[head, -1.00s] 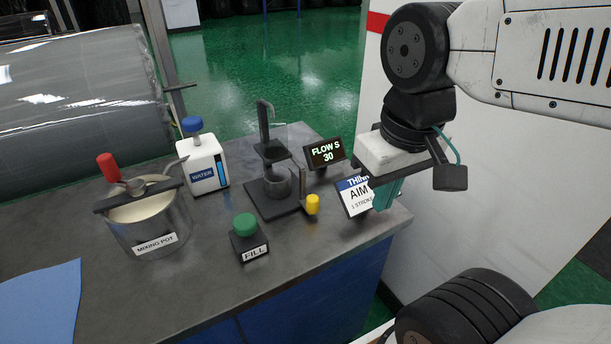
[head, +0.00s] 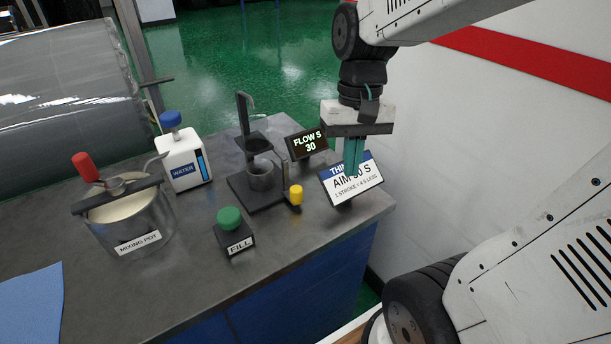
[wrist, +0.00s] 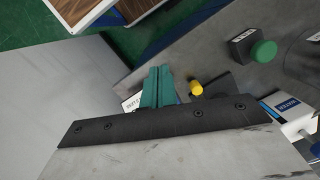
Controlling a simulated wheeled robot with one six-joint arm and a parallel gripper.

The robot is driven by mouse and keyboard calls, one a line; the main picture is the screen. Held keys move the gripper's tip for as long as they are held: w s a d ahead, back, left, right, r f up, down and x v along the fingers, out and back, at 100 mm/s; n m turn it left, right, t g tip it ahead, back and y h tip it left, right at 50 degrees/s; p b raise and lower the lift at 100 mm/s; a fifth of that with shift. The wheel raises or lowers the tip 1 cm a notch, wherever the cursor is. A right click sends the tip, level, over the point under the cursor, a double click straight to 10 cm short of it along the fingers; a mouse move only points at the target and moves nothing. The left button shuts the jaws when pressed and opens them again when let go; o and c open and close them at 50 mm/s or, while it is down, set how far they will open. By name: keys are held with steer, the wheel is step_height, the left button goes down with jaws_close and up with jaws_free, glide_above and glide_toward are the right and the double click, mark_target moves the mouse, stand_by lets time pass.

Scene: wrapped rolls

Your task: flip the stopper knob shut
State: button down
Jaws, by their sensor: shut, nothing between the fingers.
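The yellow stopper knob (head: 296,194) stands at the front right corner of the black flow-cup stand (head: 262,200); it also shows in the wrist view (wrist: 195,88). A small cup (head: 261,176) sits in the stand under a hooked post. My gripper (head: 353,172), with teal fingers, is shut and empty. It points down in front of the sign reading "AIM 30 S", to the right of the knob and apart from it. In the wrist view the shut fingers (wrist: 158,85) lie just left of the knob.
The display (head: 307,142) reads "FLOW S 30". The sign (head: 352,181) stands near the counter's right edge. A green FILL button (head: 230,219), a WATER bottle (head: 183,160) and a mixing pot (head: 135,228) with a red handle stand to the left.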

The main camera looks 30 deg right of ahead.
mark_target(294, 194)
steer(key=w+d+f+m+y, duration=0.1)
steer(key=w+d+f+m, duration=0.1)
steer(key=w, duration=0.3)
steer(key=w+d+f+m+y, duration=0.1)
steer(key=w+d+f+m, duration=0.1)
steer(key=w+m, duration=0.3)
steer(key=w+d+f+m+y, duration=0.1)
steer(key=w+d+f+m, duration=0.1)
steer(key=w, duration=0.5)
steer(key=shift+w+d+f+m, duration=0.15)
steer(key=shift+w+d+m, duration=0.1)
steer(key=shift+d+m, duration=0.8)
steer(key=shift+a+f, duration=0.1)
steer(key=shift+a, duration=0.15)
steer(key=x, duration=1)
steer(key=shift+a+f, duration=0.1)
steer(key=shift+a, duration=0.05)
steer(key=shift+s+a+r, duration=0.15)
steer(key=shift+a, duration=0.45)
steer(key=shift+s+a+r, duration=0.1)
steer(key=shift+s+a, duration=0.05)
steer(key=shift+a, duration=0.5)
steer(key=shift+s+a, duration=0.15)
steer(key=shift+a, duration=0.45)
